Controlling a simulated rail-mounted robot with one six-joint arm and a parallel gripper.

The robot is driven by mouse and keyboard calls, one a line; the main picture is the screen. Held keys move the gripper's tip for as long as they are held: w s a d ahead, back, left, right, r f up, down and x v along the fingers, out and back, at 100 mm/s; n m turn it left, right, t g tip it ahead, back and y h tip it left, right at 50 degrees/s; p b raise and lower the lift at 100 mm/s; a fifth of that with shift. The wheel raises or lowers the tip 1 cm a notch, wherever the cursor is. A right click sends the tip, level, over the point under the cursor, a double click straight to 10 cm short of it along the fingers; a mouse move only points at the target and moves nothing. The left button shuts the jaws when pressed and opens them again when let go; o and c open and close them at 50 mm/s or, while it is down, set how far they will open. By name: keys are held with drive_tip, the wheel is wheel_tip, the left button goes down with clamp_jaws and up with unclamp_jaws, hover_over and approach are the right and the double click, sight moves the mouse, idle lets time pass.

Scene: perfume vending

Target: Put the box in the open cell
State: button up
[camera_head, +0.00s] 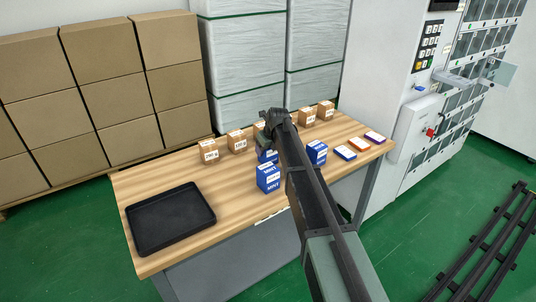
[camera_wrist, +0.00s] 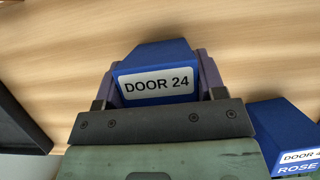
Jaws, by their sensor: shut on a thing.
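A blue box (camera_wrist: 155,82) with a white label reading DOOR 24 is between the fingers of my gripper (camera_wrist: 160,78) in the wrist view, and the fingers are shut on it. In the head view my gripper (camera_head: 272,124) is over the back middle of the table, and my arm hides much of it. A blue box face (camera_head: 265,156) shows just below it, partly hidden. The white vending cabinet (camera_head: 388,92) stands at the right. One small cell door (camera_head: 500,72) is swung open on its front. The inside of that cell is hard to see.
Other blue boxes stand on the wooden table (camera_head: 140,187), one in front (camera_head: 268,180) and one to the right (camera_head: 316,152). Several brown boxes (camera_head: 208,152) line the back. A black tray (camera_head: 170,217) lies at the left. Flat packs (camera_head: 360,145) lie at the right end.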

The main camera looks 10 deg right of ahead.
drive_tip(key=shift+c, duration=0.7)
drive_tip(key=shift+r, duration=0.15)
wheel_tip(320, 180, up, 20)
drive_tip(key=p, duration=1.9)
drive_tip(key=shift+f+p, duration=0.25)
drive_tip(key=shift+p, duration=0.15)
